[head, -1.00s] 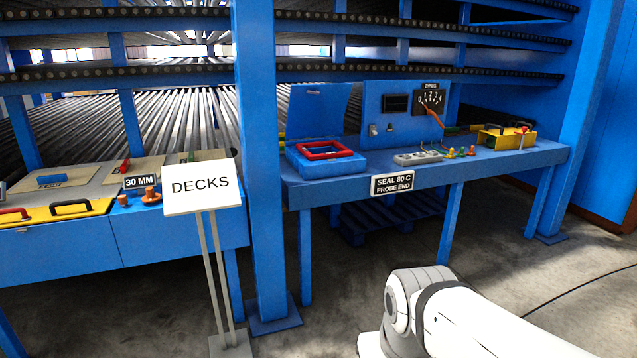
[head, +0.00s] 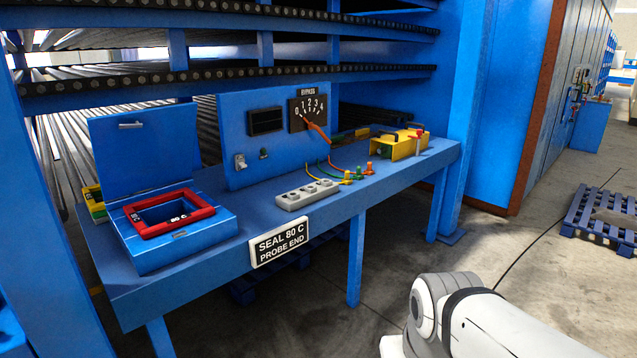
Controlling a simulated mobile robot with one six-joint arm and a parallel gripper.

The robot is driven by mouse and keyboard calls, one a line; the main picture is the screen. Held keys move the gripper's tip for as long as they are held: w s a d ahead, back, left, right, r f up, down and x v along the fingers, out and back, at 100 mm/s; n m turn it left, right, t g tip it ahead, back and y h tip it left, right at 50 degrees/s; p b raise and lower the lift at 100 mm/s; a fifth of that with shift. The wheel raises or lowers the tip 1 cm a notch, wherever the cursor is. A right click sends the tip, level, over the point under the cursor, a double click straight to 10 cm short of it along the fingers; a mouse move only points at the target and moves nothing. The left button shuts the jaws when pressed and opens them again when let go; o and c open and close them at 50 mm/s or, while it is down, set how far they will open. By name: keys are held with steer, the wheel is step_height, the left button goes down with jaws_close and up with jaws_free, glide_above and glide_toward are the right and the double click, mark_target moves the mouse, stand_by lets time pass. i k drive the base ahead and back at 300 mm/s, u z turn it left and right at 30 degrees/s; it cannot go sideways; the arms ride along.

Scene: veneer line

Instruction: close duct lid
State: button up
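The blue duct box (head: 190,246) stands at the left end of the blue bench. Its lid (head: 145,150) is open, standing upright at the back, with a small grey handle (head: 131,125) near its top edge. A red square frame (head: 205,213), which looks like a seal, lies around the box's opening. A small dark item with white marks shows inside the opening. My gripper is not in view; only a white and grey part of my arm shows at the lower right, well apart from the box.
The bench (head: 283,228) also bears a gauge panel (head: 235,138), a grey socket strip (head: 307,195), coloured plugs with wires, and a yellow box (head: 398,147). A blue post (head: 45,215) stands left of the bench. Open concrete floor (head: 400,262) lies in front; a blue pallet (head: 605,212) is at right.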

mark_target(130, 161)
steer(key=z, duration=0.1)
steer(key=i, duration=1.65)
steer(key=z, duration=0.05)
